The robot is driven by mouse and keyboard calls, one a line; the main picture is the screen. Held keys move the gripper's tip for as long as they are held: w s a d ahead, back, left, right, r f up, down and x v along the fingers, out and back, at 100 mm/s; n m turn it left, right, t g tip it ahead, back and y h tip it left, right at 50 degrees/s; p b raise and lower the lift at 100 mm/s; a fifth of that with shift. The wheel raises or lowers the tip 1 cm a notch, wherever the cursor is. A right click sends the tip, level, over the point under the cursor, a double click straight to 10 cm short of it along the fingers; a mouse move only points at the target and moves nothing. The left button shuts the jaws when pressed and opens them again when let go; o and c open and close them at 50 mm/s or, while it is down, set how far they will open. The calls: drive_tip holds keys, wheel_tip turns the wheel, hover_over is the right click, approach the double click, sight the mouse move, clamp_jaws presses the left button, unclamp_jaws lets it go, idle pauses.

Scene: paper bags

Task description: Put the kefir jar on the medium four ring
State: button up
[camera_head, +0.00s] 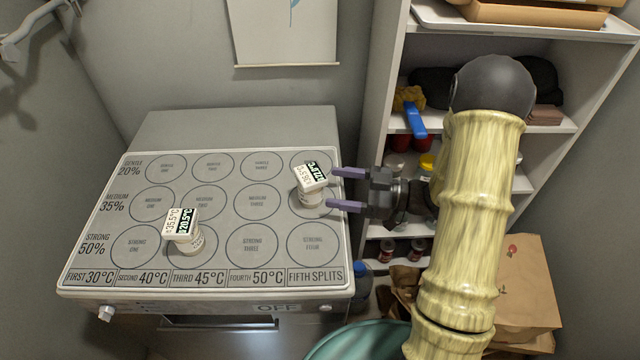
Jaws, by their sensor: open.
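A small white jar (311,197) with a cream body and a black-and-white label tag on top stands upright on the medium four ring (332,199), in the right column of the grey panel. A similar jar (184,239) with a tag on top stands on the strong two ring (170,247). I cannot read the name kefir on either jar. My gripper (331,188) is open, just right of the jar on medium four. Its two purple fingers point left toward that jar, with nothing seen between them.
The panel (232,222) has printed rings in rows; the other rings are bare. A shelf unit (385,110) with jars and bags stands at the right. A paper bag (530,275) and a teal round rim (335,340) are low at the right and front.

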drive_tip(key=v, duration=0.5)
drive_tip(key=shift+s+d, duration=0.1)
drive_tip(key=shift+d, duration=0.05)
drive_tip(key=w+d+m+t+h, duration=0.4)
drive_tip(key=w+m+t+h, duration=0.3)
drive_tip(key=h, duration=0.7)
drive_tip(key=s+a+f+m+g+h, duration=0.1)
drive_tip(key=s+m+g, duration=0.7)
drive_tip(key=s, duration=0.8)
drive_tip(key=a+h, duration=0.1)
drive_tip(key=h, duration=0.1)
drive_tip(key=shift+s+h, duration=0.3)
drive_tip(key=shift+s, duration=0.05)
drive_tip(key=shift+a, duration=0.15)
